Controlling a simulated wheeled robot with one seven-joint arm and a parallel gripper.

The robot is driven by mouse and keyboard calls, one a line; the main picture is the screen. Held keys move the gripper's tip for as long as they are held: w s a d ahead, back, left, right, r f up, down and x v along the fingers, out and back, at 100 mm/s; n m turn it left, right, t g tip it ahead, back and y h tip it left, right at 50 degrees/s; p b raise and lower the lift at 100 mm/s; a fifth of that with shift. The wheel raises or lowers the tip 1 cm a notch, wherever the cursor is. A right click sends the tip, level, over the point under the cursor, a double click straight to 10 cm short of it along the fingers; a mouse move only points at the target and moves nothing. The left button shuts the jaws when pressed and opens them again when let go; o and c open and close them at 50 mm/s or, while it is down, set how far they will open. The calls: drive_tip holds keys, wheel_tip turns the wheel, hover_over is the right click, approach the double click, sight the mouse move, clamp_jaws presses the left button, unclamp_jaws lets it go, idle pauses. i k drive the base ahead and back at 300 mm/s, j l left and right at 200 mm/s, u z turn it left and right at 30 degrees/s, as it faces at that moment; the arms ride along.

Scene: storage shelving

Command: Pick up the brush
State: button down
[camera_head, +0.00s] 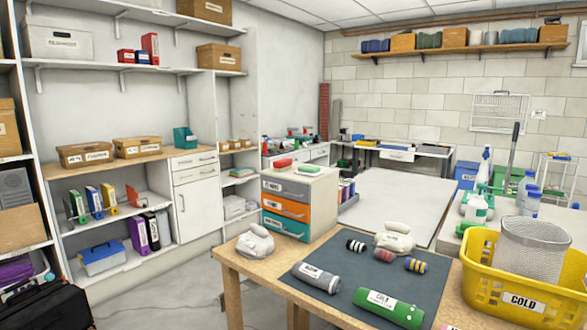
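I cannot make out a brush for certain. A long grey handle with a dark grip (514,148) stands upright at the right, behind the bottles. Its lower end is hidden, so I cannot tell whether it belongs to a brush. The wooden table (232,284) in front bears a dark mat (335,255). My gripper is not in view.
A yellow basket (480,285) with a wire mesh bin (533,248) stands at the table's right. Another white bundle (256,241) sits at its left corner. A drawer unit (300,202) stands behind. Shelves line the left wall. Bare floor (165,290) shows at the lower left.

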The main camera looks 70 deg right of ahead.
sight(280, 166)
drive_tip(key=k+j+z, duration=0.1)
drive_tip(key=z, duration=0.35)
drive_tip(key=j+z, duration=0.1)
drive_tip(key=z, duration=0.3)
drive_tip(key=k+z, duration=0.15)
drive_tip(key=z, duration=0.3)
drive_tip(key=k+z, duration=0.15)
drive_tip(key=z, duration=0.25)
drive_tip(key=k+z, duration=0.1)
drive_tip(key=z, duration=0.35)
drive_tip(key=k+z, duration=0.1)
drive_tip(key=z, duration=0.3)
